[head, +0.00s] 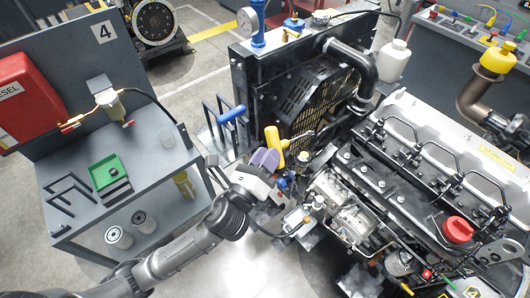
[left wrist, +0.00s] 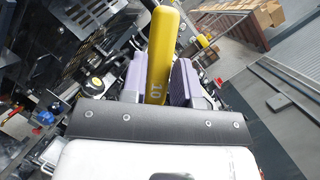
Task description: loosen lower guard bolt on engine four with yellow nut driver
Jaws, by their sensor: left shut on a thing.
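The yellow nut driver (head: 273,143) is in my left gripper (head: 265,160), in front of the fan guard. Its handle, marked 10, stands between the purple finger pads in the left wrist view (left wrist: 160,60). The fan guard (head: 322,122) is a dark and yellowish grille on the radiator, left of the engine (head: 400,180). The lower guard bolt cannot be made out, nor whether the driver's tip touches anything. My right gripper is not in view.
A grey cart (head: 150,190) marked 4 stands at left, carrying a green tray (head: 108,170), filters and racks. A blue-handled tool (head: 230,115) sits in a rack beside the radiator. Hoses and pipes crowd the engine side. Open floor lies below my left arm.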

